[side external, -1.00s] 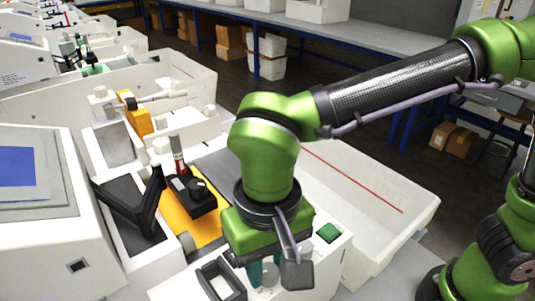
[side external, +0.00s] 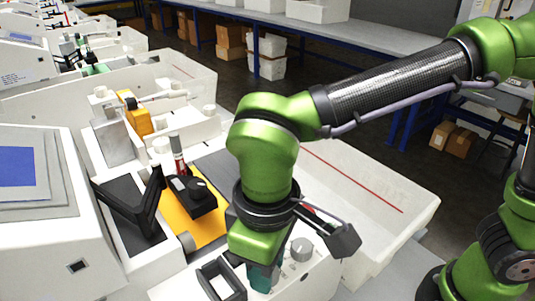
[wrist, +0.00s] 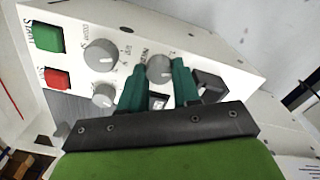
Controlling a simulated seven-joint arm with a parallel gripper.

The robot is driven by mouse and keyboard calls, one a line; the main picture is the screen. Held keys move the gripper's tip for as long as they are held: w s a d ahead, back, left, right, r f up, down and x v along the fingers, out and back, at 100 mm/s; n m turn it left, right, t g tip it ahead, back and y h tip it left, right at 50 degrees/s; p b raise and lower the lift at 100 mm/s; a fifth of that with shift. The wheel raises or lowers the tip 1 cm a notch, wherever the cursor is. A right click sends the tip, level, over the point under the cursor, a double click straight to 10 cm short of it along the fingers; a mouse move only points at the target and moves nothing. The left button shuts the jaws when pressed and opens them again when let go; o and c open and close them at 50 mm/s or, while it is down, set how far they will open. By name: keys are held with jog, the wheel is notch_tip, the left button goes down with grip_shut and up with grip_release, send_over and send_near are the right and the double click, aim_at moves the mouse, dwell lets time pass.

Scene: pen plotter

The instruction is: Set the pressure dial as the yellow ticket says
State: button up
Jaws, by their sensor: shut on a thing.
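My gripper (wrist: 158,88) has teal fingers, one on each side of a grey round dial (wrist: 159,69) on the white control panel, and is shut on it. The small label beside this dial is too blurred to read surely. In the side external view the gripper (side external: 262,280) points down at the front panel, and its fingers hide the held dial. No yellow ticket with readable writing can be made out; a yellow-orange sheet (side external: 206,232) lies under the black pen carriage (side external: 197,198).
Two other grey dials, an upper one (wrist: 101,55) and a lower one (wrist: 104,95), sit left of the held dial. A green START button (wrist: 48,38) and a red button (wrist: 57,79) are further left. A black-framed holder (side external: 221,281) stands close beside the fingers.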

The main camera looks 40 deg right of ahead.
jog(key=shift+r+n, duration=0.1)
jog(key=shift+n, duration=0.3)
jog(key=o, duration=0.8)
jog(key=shift+c, duration=0.2)
notch_tip(320, 180, up, 17)
